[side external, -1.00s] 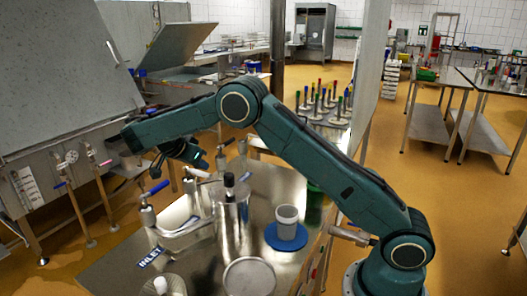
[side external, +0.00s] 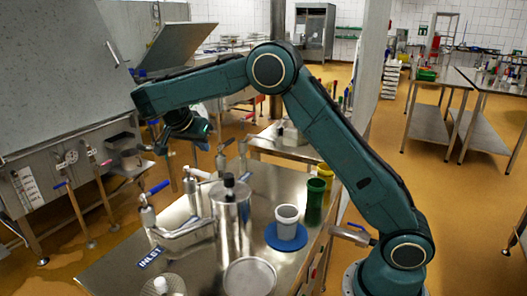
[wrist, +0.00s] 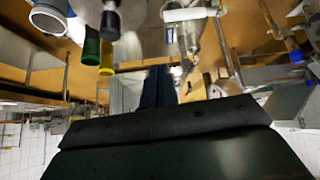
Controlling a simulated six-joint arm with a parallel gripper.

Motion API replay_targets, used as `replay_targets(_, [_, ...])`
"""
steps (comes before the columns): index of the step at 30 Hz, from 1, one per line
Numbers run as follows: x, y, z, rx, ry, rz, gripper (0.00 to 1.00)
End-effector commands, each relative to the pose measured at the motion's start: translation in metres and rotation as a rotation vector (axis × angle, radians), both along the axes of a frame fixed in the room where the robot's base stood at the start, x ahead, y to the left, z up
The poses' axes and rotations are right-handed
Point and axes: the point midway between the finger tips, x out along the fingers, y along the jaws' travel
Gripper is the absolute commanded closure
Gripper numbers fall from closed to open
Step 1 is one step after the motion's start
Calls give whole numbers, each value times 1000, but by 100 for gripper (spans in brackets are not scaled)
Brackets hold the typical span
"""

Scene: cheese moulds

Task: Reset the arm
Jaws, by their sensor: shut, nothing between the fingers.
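My gripper (side external: 160,146) hangs at the far left end of my raised arm in the side external view. It is shut and holds nothing. It is in the air, above and left of the steel worktable (side external: 115,272), apart from everything on it. Its fingertips are small and dark there. A white cup-shaped mould (side external: 287,220) stands upright on a blue disc (side external: 273,240) on the table. In the wrist view, a dark part of my own arm fills the lower middle.
A large grey vat (side external: 60,75) stands at the left.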

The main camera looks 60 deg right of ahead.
Motion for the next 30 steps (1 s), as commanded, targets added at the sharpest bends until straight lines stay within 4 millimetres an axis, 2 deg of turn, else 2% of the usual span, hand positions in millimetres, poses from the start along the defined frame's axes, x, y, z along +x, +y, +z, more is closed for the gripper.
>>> replay_targets(1, [-6,-1,10,13,2,33,100])
replay_targets(6, [-25,-2,35,55,21,157,100])
replay_targets(15, [-69,0,70,115,48,381,100])
replay_targets(24, [-122,9,91,157,69,610,100])
replay_targets(30, [-161,19,97,175,80,765,100])
